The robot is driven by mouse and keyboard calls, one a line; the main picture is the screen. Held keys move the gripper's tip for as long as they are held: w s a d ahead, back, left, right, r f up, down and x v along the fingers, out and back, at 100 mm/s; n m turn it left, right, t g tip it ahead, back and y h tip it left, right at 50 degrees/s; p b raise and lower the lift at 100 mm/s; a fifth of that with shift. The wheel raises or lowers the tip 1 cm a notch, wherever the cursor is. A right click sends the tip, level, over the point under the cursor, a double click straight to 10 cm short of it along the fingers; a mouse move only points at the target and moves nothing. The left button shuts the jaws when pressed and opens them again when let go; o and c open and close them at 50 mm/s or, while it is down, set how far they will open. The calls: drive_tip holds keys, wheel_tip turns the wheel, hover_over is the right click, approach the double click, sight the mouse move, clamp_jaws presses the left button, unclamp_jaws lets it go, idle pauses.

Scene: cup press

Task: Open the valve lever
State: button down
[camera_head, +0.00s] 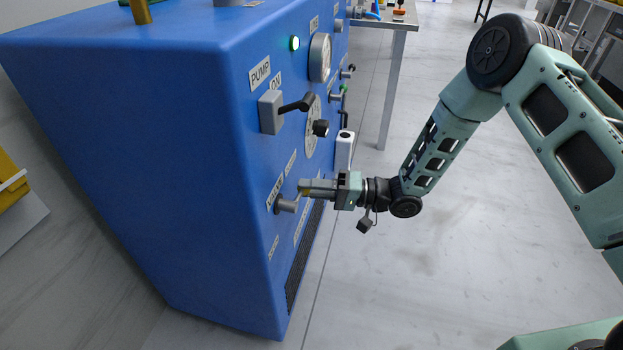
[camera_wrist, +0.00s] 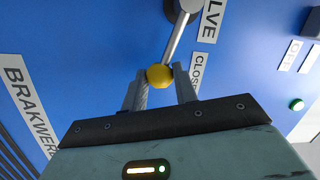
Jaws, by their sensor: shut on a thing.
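The valve lever is a thin grey rod with a yellow knob at its end. In the wrist view the knob (camera_wrist: 160,76) sits between my two fingertips, and the rod (camera_wrist: 177,38) runs up to a round grey hub (camera_wrist: 188,5) beside a label ending in "LVE". In the head view the hub (camera_head: 287,205) sticks out low on the front of the blue machine. My gripper (camera_head: 304,188) reaches it from the right, level with the hub. It is shut on the knob, which is mostly hidden in the head view.
The blue machine (camera_head: 150,160) fills the left. Above the valve are a grey pump switch (camera_head: 271,112) with a black handle, a lit green lamp (camera_head: 294,43) and a gauge (camera_head: 320,58). A table (camera_head: 385,25) stands behind. The floor (camera_head: 420,270) on the right is clear.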

drive_tip(key=f+m, duration=0.1)
drive_tip(key=m, duration=0.1)
drive_tip(key=s+f+m, duration=0.1)
drive_tip(key=m, duration=0.1)
drive_tip(key=shift+a+f+y, duration=0.15)
drive_tip(key=shift+f+y, duration=0.15)
drive_tip(key=shift+f, duration=0.05)
drive_tip(key=s+f+m+t, duration=0.1)
drive_tip(key=m, duration=0.1)
drive_tip(key=s+a+f+m, duration=0.1)
drive_tip(key=m, duration=0.2)
drive_tip(key=s+f+m+t, duration=0.1)
drive_tip(key=s+m, duration=0.1)
drive_tip(key=m, duration=0.1)
drive_tip(key=shift+a+f+t, duration=0.15)
drive_tip(key=shift+t, duration=0.15)
drive_tip(key=shift+s+a+f+m+t, duration=0.15)
drive_tip(key=shift+s+m, duration=0.2)
drive_tip(key=shift+m, duration=0.35)
drive_tip(key=shift+s+a+m+t, duration=0.1)
drive_tip(key=shift+s+m+t, duration=0.2)
drive_tip(key=shift+m, duration=0.4)
drive_tip(key=shift+s+a+f+m+t, duration=0.15)
drive_tip(key=shift+s+m, duration=0.25)
drive_tip(key=shift+m, duration=0.3)
drive_tip(key=shift+r, duration=0.1)
drive_tip(key=c, duration=1.1)
unclamp_jaws()
